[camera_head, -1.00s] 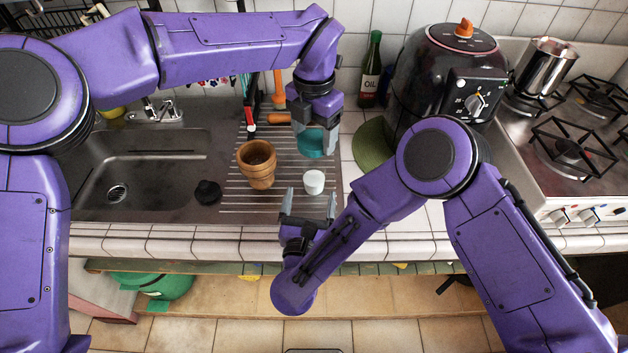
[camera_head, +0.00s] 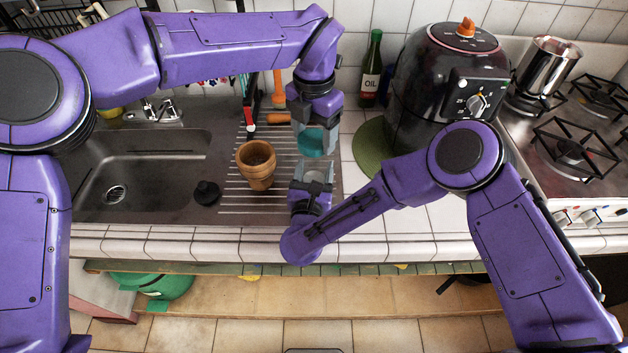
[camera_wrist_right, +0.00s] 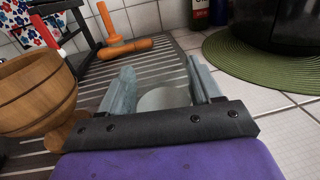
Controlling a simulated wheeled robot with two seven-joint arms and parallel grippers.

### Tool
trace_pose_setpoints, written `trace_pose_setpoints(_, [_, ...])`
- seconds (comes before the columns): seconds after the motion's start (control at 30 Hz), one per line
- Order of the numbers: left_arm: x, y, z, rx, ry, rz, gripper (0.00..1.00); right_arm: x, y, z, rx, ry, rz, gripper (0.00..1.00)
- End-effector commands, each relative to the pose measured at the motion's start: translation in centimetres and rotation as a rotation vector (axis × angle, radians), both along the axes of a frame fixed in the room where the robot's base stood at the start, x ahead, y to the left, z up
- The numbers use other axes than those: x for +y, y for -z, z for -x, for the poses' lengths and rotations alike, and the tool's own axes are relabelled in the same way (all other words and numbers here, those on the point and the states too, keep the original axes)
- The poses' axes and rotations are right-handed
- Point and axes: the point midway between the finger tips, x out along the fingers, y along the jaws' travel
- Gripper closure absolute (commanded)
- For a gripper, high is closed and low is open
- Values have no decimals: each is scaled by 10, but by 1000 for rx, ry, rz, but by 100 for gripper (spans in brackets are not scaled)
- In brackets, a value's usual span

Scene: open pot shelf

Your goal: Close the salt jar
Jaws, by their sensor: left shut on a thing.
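A teal piece (camera_head: 312,147) is between the fingers of my left gripper (camera_head: 315,137), which is shut on it above the drying rack. A small round white piece (camera_wrist_right: 163,99) stands on the rack, between the fingers of my right gripper (camera_wrist_right: 163,82). The right gripper is open around it; in the head view it (camera_head: 314,171) is just below and nearer than the left gripper. Its fingers hide most of the white piece there. I cannot tell which of the two pieces is the salt jar and which its lid.
A wooden mortar (camera_head: 257,176) stands close left of the right gripper. A black stopper (camera_head: 207,192) lies by the sink (camera_head: 150,165). A green mat (camera_head: 371,146), an oil bottle (camera_head: 371,75) and a black air fryer (camera_head: 440,75) are to the right.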

Motion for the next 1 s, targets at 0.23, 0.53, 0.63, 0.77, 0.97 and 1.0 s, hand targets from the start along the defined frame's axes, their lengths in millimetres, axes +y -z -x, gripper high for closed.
trace_pose_setpoints(0.23, [0,11,0,2,2,0,60,0,0,0,0,0,0,91])
trace_pose_setpoints(0.53, [-1,50,-2,2,1,-1,60,0,0,0,0,0,0,91])
trace_pose_setpoints(0.63, [-1,51,-2,0,0,-1,60,0,0,0,0,0,0,91])
trace_pose_setpoints(0.77, [-1,51,-2,0,0,-1,60,0,1,0,1,0,0,91])
trace_pose_setpoints(0.97, [-1,51,-2,0,0,-1,60,0,1,1,1,0,1,91])
trace_pose_setpoints(1.0, [-1,51,-2,0,0,-1,60,0,1,1,1,0,1,91])
